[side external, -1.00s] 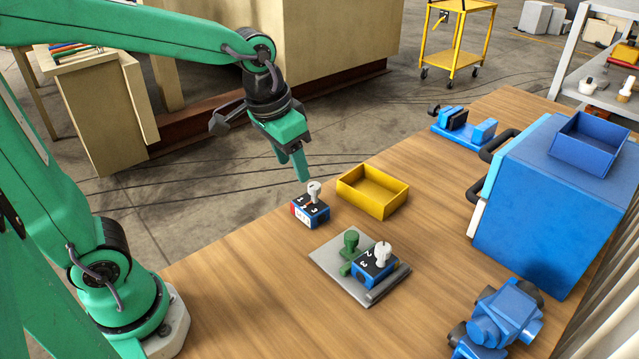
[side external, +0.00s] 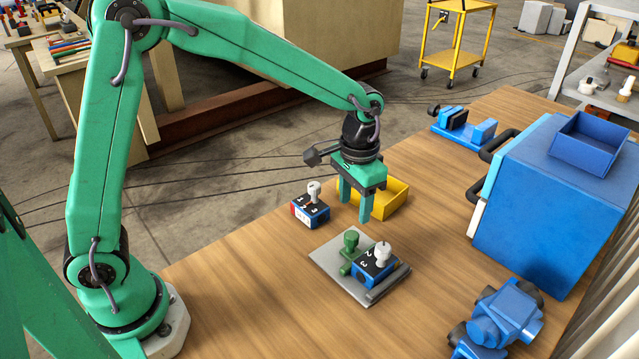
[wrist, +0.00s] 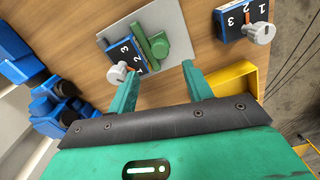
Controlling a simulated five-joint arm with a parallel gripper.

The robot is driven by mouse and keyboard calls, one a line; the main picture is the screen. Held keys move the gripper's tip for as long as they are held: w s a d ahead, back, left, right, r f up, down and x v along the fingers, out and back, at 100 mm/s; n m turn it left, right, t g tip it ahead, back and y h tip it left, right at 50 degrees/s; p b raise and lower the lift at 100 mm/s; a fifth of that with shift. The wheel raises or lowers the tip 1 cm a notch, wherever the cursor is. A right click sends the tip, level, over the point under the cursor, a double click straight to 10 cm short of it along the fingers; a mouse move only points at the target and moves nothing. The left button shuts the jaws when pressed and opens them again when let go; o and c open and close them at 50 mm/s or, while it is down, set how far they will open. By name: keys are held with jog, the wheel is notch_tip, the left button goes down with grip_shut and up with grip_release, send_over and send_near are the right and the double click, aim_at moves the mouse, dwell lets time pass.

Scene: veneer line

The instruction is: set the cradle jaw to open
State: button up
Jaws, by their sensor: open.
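A grey plate (side external: 328,262) on the bench carries a green part with an upright knob (side external: 350,243). Beside it sits a blue block (side external: 373,268) marked with numbers, with a white knob (side external: 382,250) on top. The wrist view shows the green part (wrist: 157,46), the blue block (wrist: 127,53) and its white knob (wrist: 118,74). I take the green part and block as the cradle; which piece is its jaw I cannot tell. My gripper (side external: 355,208) is open and empty, fingers pointing down, above and behind the plate.
A second numbered block (side external: 311,213) with a white knob stands left of my gripper. A yellow bin (side external: 399,197) is partly hidden behind my gripper. A large blue box (side external: 530,220) and a blue vise (side external: 462,128) stand to the right.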

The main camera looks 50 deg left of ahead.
aim_at(351, 234)
jog(key=shift+f, duration=0.1)
jog(key=shift+f, duration=3.8)
grip_shut()
jog(key=shift+a, duration=0.1)
